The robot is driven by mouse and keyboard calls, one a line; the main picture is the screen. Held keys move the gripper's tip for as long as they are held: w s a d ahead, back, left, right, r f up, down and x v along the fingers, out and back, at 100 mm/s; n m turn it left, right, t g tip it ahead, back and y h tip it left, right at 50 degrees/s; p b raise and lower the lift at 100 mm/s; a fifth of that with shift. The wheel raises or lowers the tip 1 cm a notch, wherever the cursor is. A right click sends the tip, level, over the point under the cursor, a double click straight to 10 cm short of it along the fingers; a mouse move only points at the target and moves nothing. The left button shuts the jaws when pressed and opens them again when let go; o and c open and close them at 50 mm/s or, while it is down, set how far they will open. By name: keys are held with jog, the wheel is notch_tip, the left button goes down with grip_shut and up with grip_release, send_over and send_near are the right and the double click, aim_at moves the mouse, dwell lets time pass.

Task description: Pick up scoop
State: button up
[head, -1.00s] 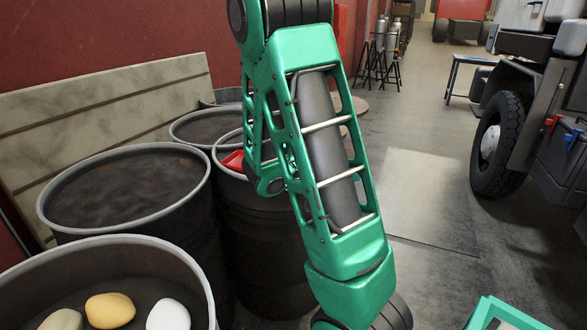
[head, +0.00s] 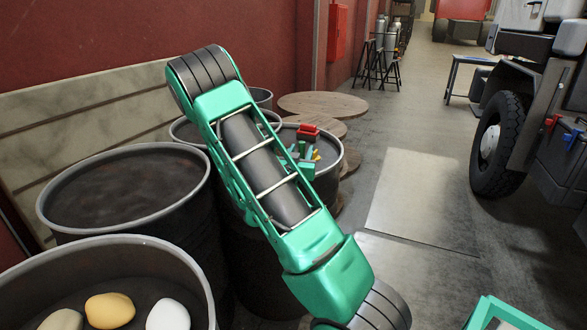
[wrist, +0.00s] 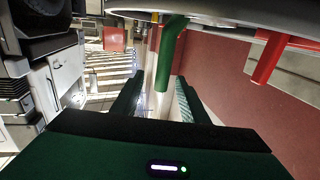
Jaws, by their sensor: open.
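In the wrist view my gripper (wrist: 159,82) is open. A green handle-like part (wrist: 170,55) reaches down from a dark rounded edge into the space between the fingers, and I cannot tell whether it touches them. A red handle-like part (wrist: 269,58) hangs at the right. In the head view, red (head: 307,132) and green (head: 303,150) pieces sit at the top of a dark barrel. I cannot tell which piece is the scoop. My gripper is not clearly visible in the head view, where my arm covers part of that barrel.
Several open barrels stand along the red wall; one rim (head: 150,146) is left of my arm. A nearer barrel (head: 110,240) holds egg-shaped objects (head: 110,310). Round wooden discs (head: 322,103) lie behind. A truck wheel (head: 500,145) is right; the floor between is clear.

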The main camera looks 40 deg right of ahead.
jog(key=shift+w+f+x, duration=0.1)
jog(key=shift+f+x, duration=0.05)
jog(key=shift+x, duration=1.7)
jog(key=shift+w+f+x, duration=0.1)
jog(key=shift+w+x, duration=0.05)
jog(key=shift+x, duration=1.75)
jog(key=shift+a, duration=0.2)
grip_shut()
